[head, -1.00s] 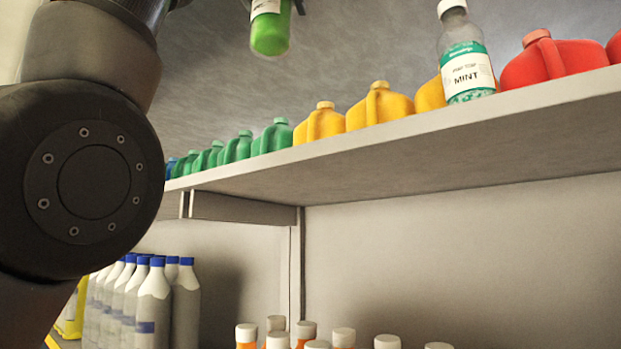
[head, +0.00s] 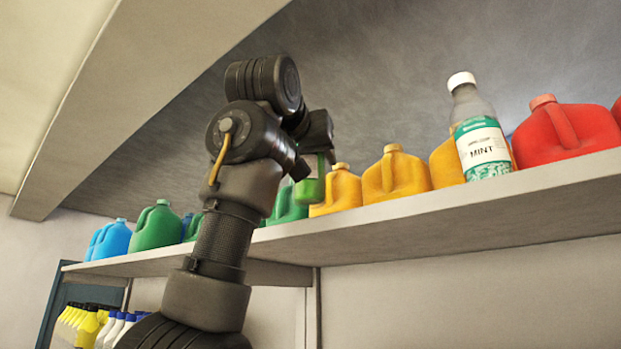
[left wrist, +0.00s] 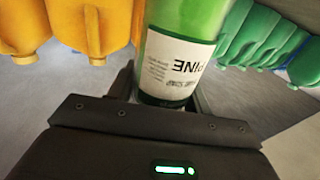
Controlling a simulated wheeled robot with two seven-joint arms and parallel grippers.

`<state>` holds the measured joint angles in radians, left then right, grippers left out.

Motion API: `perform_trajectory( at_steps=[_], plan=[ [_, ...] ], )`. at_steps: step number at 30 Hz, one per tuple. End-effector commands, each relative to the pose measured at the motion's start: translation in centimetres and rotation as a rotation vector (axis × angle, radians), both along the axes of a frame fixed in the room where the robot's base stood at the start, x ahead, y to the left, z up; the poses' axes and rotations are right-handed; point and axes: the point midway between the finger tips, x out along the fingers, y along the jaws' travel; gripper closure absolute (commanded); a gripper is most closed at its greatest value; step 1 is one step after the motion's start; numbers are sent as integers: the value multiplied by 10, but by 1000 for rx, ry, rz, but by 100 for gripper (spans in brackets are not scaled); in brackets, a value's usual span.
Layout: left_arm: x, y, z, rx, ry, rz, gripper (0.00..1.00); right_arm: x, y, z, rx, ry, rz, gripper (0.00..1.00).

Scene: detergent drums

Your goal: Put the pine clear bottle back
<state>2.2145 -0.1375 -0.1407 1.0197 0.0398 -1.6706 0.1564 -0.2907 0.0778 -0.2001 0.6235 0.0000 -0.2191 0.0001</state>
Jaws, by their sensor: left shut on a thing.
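The pine bottle is green with a white label reading PINE, upside down in the left wrist view (left wrist: 178,55). In the head view its green lower part (head: 309,190) shows below my left gripper (head: 318,158), in front of the green and yellow jugs. My left gripper is shut on the bottle, which hangs near the upper shelf's front edge (head: 420,203). I cannot tell whether its base touches the shelf. The gripper hides its upper part in the head view. My right gripper is not in view.
A clear MINT bottle (head: 481,145) stands at the shelf's front edge to the right. Behind are yellow jugs (head: 395,176), red jugs (head: 565,132), green jugs (head: 157,228) and blue jugs (head: 113,240). The shelf front between the pine and mint bottles looks clear.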

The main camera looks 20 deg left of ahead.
Motion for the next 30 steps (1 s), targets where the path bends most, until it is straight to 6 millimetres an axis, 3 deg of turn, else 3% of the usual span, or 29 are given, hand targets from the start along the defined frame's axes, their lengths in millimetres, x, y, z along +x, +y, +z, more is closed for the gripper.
perform_trajectory(
  at_steps=[7,18,30],
  plan=[
    [5,1,-6,0,0,1,82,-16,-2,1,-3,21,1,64],
    [8,1,-37,0,-2,2,82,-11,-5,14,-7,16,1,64],
    [8,1,-43,0,-2,0,82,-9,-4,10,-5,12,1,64]
  ],
)
